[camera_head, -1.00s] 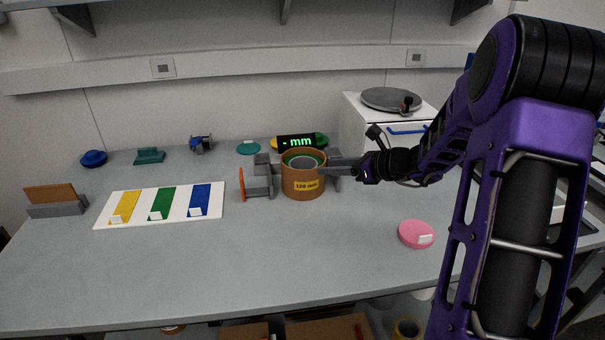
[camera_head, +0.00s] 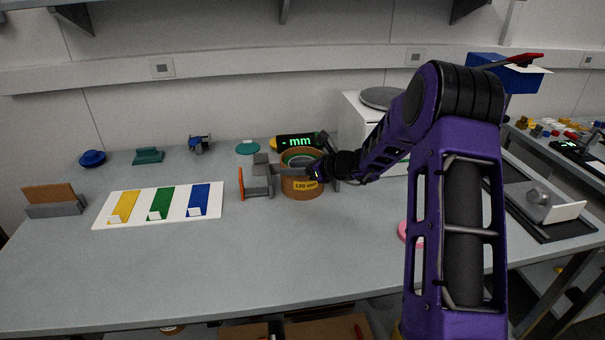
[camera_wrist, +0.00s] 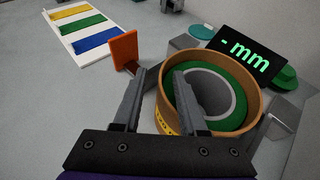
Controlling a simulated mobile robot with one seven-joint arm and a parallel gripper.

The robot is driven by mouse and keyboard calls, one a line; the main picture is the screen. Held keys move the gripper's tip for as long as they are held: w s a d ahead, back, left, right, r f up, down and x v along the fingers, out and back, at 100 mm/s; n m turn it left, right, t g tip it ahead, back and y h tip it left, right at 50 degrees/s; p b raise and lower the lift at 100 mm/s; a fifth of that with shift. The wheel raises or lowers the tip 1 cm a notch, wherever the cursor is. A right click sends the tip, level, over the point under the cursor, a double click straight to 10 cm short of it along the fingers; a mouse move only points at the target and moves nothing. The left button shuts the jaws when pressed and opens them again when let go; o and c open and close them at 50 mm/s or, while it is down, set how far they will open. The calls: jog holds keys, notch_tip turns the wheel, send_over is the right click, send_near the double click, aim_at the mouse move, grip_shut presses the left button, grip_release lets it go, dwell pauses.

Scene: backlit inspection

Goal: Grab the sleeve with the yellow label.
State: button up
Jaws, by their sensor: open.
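The sleeve with the yellow label (camera_head: 303,190) is a tan ring standing upright on the table, its label reading 120 mm. It also shows in the wrist view (camera_wrist: 249,122), with a green ring (camera_wrist: 185,95) and a grey hollow cylinder (camera_wrist: 232,96) inside it. My gripper (camera_wrist: 161,74) is open above the sleeve's near left side. One finger appears outside the wall and the other over the inside; contact cannot be told. In the head view my gripper (camera_head: 290,172) partly hides the sleeve.
A grey fixture with an orange plate (camera_wrist: 124,48) stands close to the sleeve's left. A display (camera_head: 297,142) reading "- mm" is behind it. A white board with yellow, green and blue strips (camera_head: 105,224) lies left. A pink disc (camera_head: 403,231) is partly behind my arm. The front table is clear.

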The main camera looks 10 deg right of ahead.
grip_shut()
dwell(1.4)
